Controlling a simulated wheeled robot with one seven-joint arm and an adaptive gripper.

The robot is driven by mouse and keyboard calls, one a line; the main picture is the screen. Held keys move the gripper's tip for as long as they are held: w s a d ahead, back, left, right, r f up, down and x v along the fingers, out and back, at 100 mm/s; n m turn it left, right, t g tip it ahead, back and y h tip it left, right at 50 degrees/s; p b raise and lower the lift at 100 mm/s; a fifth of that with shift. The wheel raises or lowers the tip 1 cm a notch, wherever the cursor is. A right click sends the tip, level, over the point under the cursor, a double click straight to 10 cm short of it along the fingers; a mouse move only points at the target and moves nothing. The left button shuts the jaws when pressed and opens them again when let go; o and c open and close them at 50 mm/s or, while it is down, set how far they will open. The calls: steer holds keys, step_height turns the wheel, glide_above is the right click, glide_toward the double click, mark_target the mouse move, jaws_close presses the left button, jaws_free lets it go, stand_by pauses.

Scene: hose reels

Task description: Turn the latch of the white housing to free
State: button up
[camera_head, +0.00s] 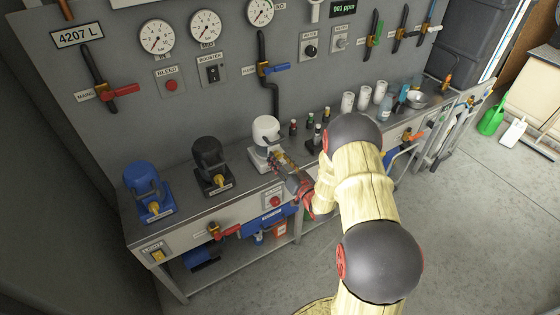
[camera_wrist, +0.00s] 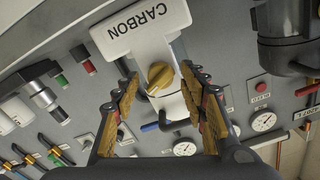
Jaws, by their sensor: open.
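The white housing (camera_head: 265,132) stands on the bench, to the right of the black one. In the wrist view its white base (camera_wrist: 140,32) reads CARBON upside down. Its latch is a round yellow knob (camera_wrist: 160,77) with a raised grip, on the front of the housing. My gripper (camera_wrist: 160,74) is open, with one fingertip on each side of the knob and visible gaps between. In the head view my gripper (camera_head: 281,160) is in front of the housing and hides the latch. I cannot tell the latch's marked position.
A black housing (camera_head: 210,165) and a blue housing (camera_head: 146,190) stand to the left. Small bottles (camera_head: 309,125) and white cups (camera_head: 348,103) stand to the right. Gauges, valves and a hanging black pipe (camera_head: 272,98) line the wall behind. The floor in front is clear.

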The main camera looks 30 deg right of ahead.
steer(key=c, duration=0.3)
steer(key=c, duration=0.8)
